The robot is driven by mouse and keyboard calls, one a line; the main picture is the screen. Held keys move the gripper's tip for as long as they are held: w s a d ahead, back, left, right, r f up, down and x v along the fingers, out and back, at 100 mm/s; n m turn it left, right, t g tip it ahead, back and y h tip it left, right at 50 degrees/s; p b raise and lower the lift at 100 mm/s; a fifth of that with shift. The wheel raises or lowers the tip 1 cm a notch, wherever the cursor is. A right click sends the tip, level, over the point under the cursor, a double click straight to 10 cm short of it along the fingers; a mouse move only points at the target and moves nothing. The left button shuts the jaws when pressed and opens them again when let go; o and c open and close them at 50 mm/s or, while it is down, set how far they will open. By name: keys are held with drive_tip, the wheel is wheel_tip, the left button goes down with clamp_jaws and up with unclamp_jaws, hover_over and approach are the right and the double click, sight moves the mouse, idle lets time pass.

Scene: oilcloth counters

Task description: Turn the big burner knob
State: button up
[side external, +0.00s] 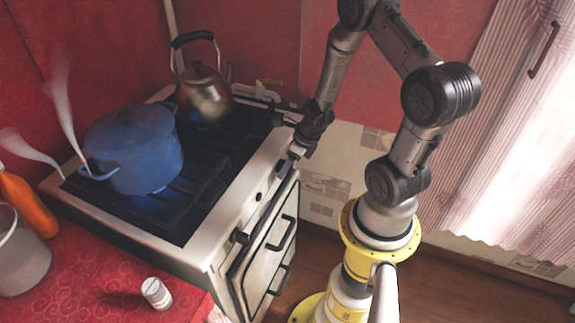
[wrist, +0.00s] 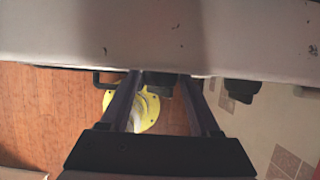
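The white stove (side external: 205,255) has dark knobs along its front edge. A larger-looking knob (side external: 240,237) is at the near end, and a smaller one (side external: 258,196) is farther along. My gripper (side external: 293,154) is at the far part of this edge, pointing down. In the wrist view its two fingers (wrist: 160,78) are apart, with a dark knob (wrist: 160,88) between their tips. Gaps seem to show on both sides of it; contact is unclear. Another dark knob (wrist: 242,91) is to the right of the fingers. I cannot tell which knob is the big burner one.
A steaming blue pot (side external: 140,155) stands on the near burner, over a blue flame. A kettle (side external: 205,98) stands at the back. Oven door handles (side external: 281,232) stick out below the knobs. Open floor is below.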

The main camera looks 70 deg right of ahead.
clamp_jaws()
drive_tip(key=shift+r+h, duration=0.1)
drive_tip(key=shift+h, duration=0.4)
drive_tip(key=shift+a+n+h, duration=0.15)
drive_tip(key=shift+n+h, duration=0.15)
drive_tip(key=shift+h, duration=0.7)
drive_tip(key=shift+o, duration=1.9)
unclamp_jaws()
drive_tip(key=v, duration=1.3)
drive_tip(key=shift+s+r, duration=0.25)
